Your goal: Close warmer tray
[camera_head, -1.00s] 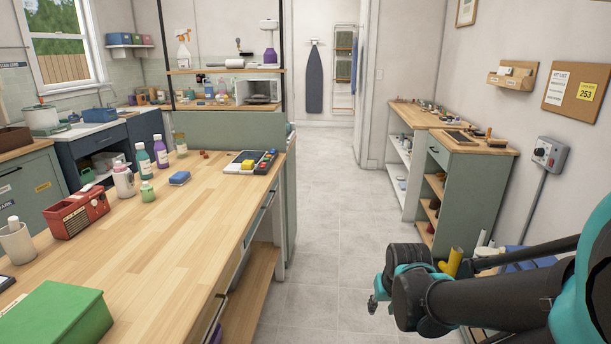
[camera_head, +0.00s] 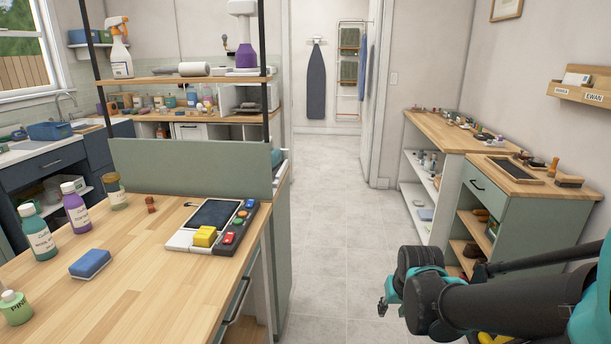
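I cannot pick out a warmer tray for certain. A white box-like appliance (camera_head: 248,99) stands on the back counter, partly hidden by the shelf's black post, and I cannot tell whether it is a warmer or has an open tray. My gripper (camera_head: 384,302) is at the lower right, over the floor of the aisle and far from that appliance. It is small and seen from the side, so its fingers are not clear. Nothing shows held in it.
A wooden worktable (camera_head: 130,270) with bottles, a blue sponge (camera_head: 90,264) and a button console (camera_head: 215,226) fills the left. A green cabinet (camera_head: 530,215) and white shelving (camera_head: 425,175) line the right. The tiled aisle (camera_head: 330,200) between is clear up to the doorway.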

